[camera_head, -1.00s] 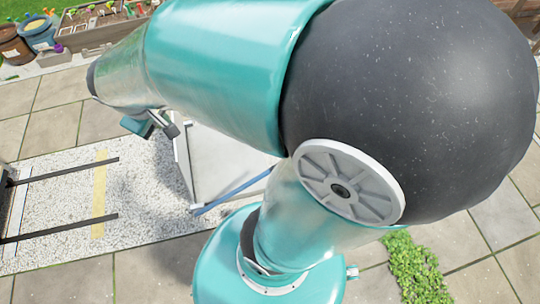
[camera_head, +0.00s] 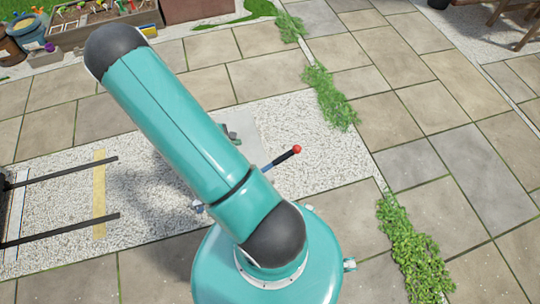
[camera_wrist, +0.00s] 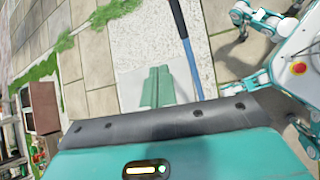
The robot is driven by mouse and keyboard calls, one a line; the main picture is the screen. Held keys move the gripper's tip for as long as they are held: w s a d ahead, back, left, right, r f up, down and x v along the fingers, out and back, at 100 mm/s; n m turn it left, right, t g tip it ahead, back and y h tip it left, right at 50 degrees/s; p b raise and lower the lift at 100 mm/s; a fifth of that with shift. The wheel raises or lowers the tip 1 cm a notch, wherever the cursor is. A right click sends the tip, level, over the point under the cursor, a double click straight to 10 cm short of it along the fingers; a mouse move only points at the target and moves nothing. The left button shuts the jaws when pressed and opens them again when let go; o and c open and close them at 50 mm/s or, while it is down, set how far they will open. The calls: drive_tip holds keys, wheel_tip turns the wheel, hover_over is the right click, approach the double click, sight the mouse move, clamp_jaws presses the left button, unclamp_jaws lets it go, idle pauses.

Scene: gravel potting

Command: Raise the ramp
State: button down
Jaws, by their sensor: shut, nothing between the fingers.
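A lever with a blue rod, black grip (camera_head: 284,159) and red ball knob (camera_head: 297,149) slants up to the right beside my arm in the head view. In the wrist view its blue rod (camera_wrist: 190,62) runs just right of my fingers, apart from them in the picture. A flat pale grey panel, apparently the ramp (camera_head: 246,127), shows beside my arm; the arm hides most of it, so its tilt is unclear. It also shows in the wrist view (camera_wrist: 131,88). My gripper (camera_wrist: 158,88) is shut and empty over the panel. In the head view only a bit of it (camera_head: 231,133) shows.
Two dark rails (camera_head: 65,172) reach over the gravel at left, across a yellow strip (camera_head: 99,195). Paving with clumps of green plants lies to the right. Pots (camera_head: 28,32) and a planter box (camera_head: 95,28) stand at the back left.

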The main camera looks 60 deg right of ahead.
drive_tip(key=s+d+f+n, duration=0.1)
drive_tip(key=s+d+f, duration=0.3)
drive_tip(key=f, duration=0.4)
drive_tip(key=s+d+f, duration=0.5)
drive_tip(key=f, duration=0.4)
drive_tip(key=shift+s+d+f+n+g, duration=0.2)
drive_tip(key=shift+d+n+g, duration=0.1)
drive_tip(key=shift+n, duration=0.1)
drive_tip(key=shift+s+f, duration=0.1)
